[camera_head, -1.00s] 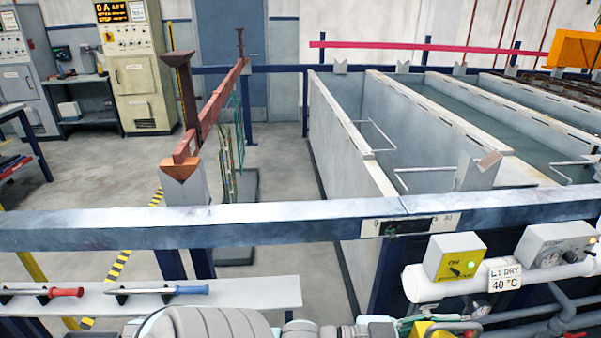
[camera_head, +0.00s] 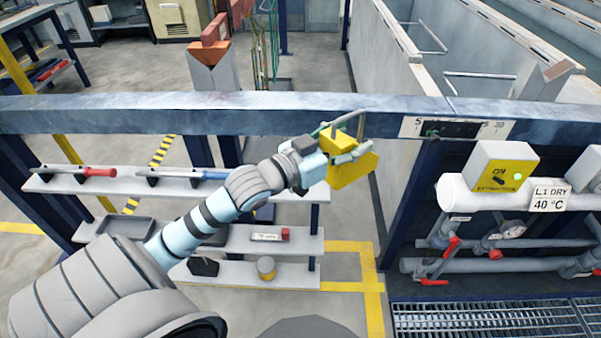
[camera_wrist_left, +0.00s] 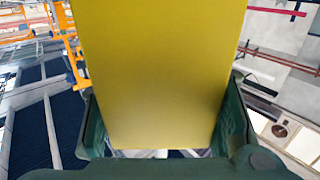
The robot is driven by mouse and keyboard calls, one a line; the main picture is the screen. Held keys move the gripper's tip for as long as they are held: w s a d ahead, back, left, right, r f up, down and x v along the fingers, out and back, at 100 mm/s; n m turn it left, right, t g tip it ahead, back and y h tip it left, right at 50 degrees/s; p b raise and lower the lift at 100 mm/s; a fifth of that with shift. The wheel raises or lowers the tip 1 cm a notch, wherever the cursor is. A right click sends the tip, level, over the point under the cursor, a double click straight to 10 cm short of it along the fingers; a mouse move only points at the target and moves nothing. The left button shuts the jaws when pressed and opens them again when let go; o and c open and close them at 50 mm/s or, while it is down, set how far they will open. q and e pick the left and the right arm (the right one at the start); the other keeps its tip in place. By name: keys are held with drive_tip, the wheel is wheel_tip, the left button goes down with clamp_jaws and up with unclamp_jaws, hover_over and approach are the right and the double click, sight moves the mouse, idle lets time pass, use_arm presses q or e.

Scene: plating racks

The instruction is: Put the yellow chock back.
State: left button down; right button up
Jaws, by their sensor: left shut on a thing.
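The yellow chock (camera_head: 352,168) is held by my left gripper (camera_head: 340,146), in front of the long steel rail and left of the small switch plate. In the left wrist view the yellow chock (camera_wrist_left: 155,80) fills the space between the two dark green fingers of my left gripper (camera_wrist_left: 160,130), which is shut on it. The chock hangs in the air, apart from the shelves. Its far side is hidden. My right gripper is not in view.
The steel rail (camera_head: 100,115) crosses behind the chock. Shelves (camera_head: 120,184) at left carry red- and blue-handled tools, a dark tray (camera_head: 125,228) and a small yellow cylinder (camera_head: 266,268). A yellow switch box (camera_head: 500,170) and pipes stand at right. The floor below the chock is open.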

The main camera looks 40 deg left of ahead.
use_arm(q)
drive_tip(key=w+a+r+n+y+b, duration=0.3)
drive_tip(key=a+y+b, duration=0.2)
drive_tip(key=a, duration=0.3)
drive_tip(key=w+a+r+n+y+b, duration=0.3)
drive_tip(key=w+a+y+b, duration=0.15)
drive_tip(key=a, duration=0.35)
use_arm(e)
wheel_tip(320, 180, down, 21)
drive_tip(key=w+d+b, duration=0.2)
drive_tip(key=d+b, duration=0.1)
drive_tip(key=b, duration=0.7)
use_arm(q)
drive_tip(key=f, duration=0.9)
drive_tip(key=f+b, duration=0.1)
drive_tip(key=f, duration=0.8)
drive_tip(key=s+f+b, duration=0.1)
drive_tip(key=f, duration=0.8)
drive_tip(key=shift+a+f, duration=0.15)
drive_tip(key=shift+a, duration=0.1)
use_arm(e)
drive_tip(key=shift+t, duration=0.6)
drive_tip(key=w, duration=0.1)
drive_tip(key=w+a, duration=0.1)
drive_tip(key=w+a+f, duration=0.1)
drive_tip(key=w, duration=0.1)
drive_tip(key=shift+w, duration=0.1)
use_arm(q)
drive_tip(key=c, duration=0.7)
unclamp_jaws()
